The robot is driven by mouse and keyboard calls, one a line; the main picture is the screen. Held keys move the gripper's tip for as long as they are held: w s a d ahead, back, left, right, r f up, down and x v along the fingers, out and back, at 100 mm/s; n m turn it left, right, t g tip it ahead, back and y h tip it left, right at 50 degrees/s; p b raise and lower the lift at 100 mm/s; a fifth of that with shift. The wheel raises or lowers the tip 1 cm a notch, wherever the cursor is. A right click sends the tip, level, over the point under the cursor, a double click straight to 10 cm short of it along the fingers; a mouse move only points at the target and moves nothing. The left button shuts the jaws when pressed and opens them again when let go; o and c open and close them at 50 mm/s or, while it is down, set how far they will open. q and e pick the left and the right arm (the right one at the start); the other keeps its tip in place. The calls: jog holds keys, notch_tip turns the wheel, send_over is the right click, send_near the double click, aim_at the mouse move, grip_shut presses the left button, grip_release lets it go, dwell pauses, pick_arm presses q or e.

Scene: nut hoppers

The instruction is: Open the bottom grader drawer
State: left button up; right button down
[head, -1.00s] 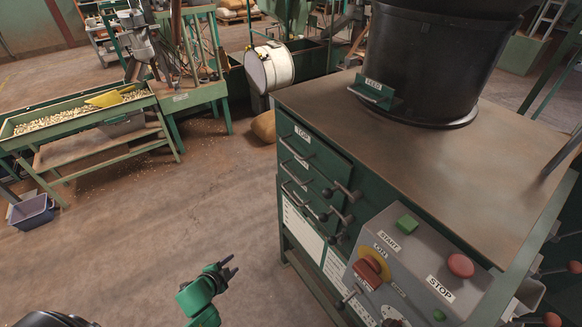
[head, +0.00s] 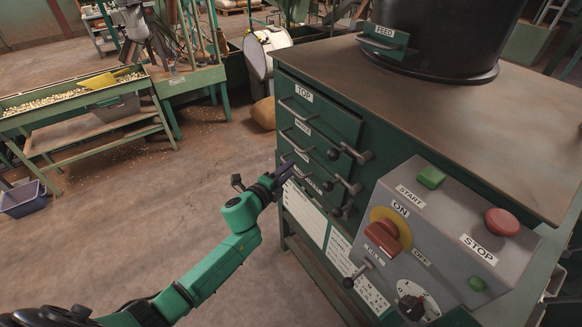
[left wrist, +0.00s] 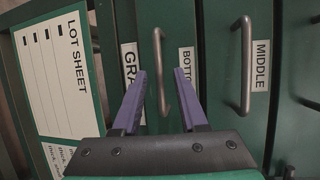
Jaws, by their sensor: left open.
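The grader cabinet's drawers are stacked on its front in the head view, the top drawer (head: 335,115) uppermost. The bottom drawer (head: 318,170) is lowest and looks shut. In the left wrist view its bar handle (left wrist: 160,70) stands beside the partly covered BOTTOM label (left wrist: 187,60). My left gripper (head: 281,178) is open at the bottom drawer's handle. In the left wrist view the purple fingers of my left gripper (left wrist: 161,75) lie on either side of the handle, apart from it. The middle drawer's handle (left wrist: 242,65) is to the right. My right gripper is not in view.
Ball-ended levers (head: 350,153) stick out right of the drawers. A control box (head: 440,235) with START and STOP buttons juts out farther right. A lot sheet (left wrist: 58,70) is on the cabinet below the drawers.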

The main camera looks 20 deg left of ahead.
pick_arm(q)
jog(key=shift+x, duration=1.25)
jog(key=shift+f, duration=0.1)
jog(key=shift+s, duration=0.1)
grip_shut()
